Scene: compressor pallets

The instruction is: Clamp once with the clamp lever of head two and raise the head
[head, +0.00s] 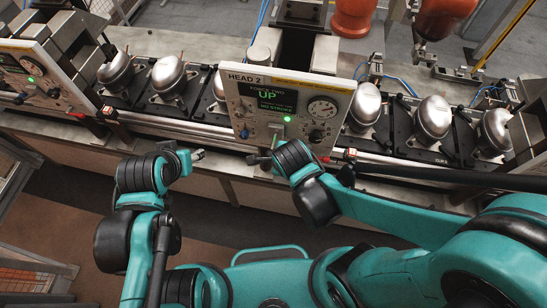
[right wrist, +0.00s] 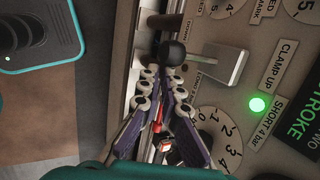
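The head two panel (head: 240,90) stands upright at the centre of the head view, its screen (head: 268,97) showing "UP" in green. The clamp lever's black ball knob (right wrist: 172,52) and metal plate (right wrist: 225,66) show in the right wrist view, beside the "CLAMP UP" label. My right gripper (right wrist: 164,72) has its fingertips at the ball's near edge, drawn close together; whether they grip it is hidden. In the head view my right wrist hides most of that gripper. My left gripper (head: 196,154) hangs before the bench, left of the panel, away from the lever; its finger gap is too small to judge.
Silver compressors (head: 433,117) stand on dark pallets along the line on both sides of the panel. Another head panel (head: 30,72) stands at the left. A green lamp (right wrist: 257,104) is lit beside the lever. A gauge (head: 322,107) and knob (head: 317,135) lie to its right.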

